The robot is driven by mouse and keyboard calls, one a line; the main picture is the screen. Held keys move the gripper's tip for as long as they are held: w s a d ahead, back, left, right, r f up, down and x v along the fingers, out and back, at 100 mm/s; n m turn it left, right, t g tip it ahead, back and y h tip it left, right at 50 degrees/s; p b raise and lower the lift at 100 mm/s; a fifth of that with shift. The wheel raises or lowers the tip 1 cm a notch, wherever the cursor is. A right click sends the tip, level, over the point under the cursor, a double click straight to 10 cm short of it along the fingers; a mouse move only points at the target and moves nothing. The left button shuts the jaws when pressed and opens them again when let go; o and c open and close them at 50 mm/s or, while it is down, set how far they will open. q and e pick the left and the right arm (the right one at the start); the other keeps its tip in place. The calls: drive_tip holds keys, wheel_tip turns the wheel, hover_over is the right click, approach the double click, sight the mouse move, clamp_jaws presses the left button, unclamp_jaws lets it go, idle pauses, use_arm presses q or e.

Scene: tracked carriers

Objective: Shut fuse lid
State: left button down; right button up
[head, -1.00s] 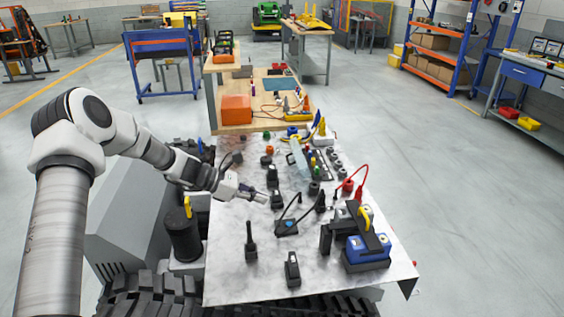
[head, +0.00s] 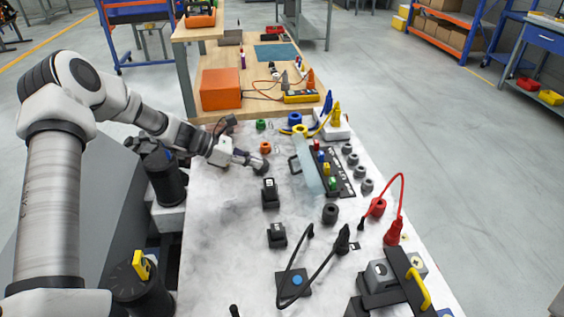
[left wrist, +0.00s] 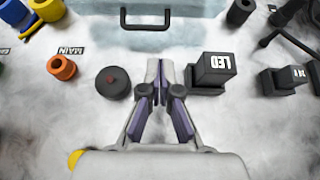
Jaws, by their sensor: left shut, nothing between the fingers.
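The fuse lid (head: 309,176) is a clear, bluish panel with a black handle (head: 294,165). It stands raised along the left side of the fuse block (head: 341,180), whose coloured fuses are uncovered. In the left wrist view the lid (left wrist: 190,9) and its handle (left wrist: 145,24) are at the top, beyond my fingertips. My left gripper (head: 264,164) is shut and empty, left of the handle and apart from it. The wrist view shows its fingers (left wrist: 159,80) together over the bench. My right gripper is not in view.
A black knob (left wrist: 112,83) and a black LED box (left wrist: 212,70) flank my left fingers. An orange socket (left wrist: 62,67) stands farther left. Black boxes (head: 277,236), cables and a red plug (head: 393,232) occupy the nearer bench. The bench's left front (head: 215,260) is bare.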

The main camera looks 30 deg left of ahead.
sight(301, 164)
use_arm(q)
drive_tip(key=shift+w+a+f, duration=0.15)
drive_tip(key=shift+w+f, duration=0.1)
drive_tip(key=shift+f, duration=0.2)
drive_tip(key=shift+w+a+f, duration=0.1)
drive_tip(key=shift+w+f, duration=0.1)
drive_tip(key=shift+f, duration=0.2)
drive_tip(key=shift+f+b, duration=0.15)
drive_tip(key=shift+b, duration=0.25)
drive_tip(key=shift+d, duration=0.3)
drive_tip(key=x, duration=0.9)
drive_tip(key=shift+d, duration=0.2)
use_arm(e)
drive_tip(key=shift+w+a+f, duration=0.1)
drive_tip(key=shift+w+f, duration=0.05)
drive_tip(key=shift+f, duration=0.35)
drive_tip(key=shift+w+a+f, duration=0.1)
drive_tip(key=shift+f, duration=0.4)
use_arm(q)
drive_tip(key=shift+r, duration=0.2)
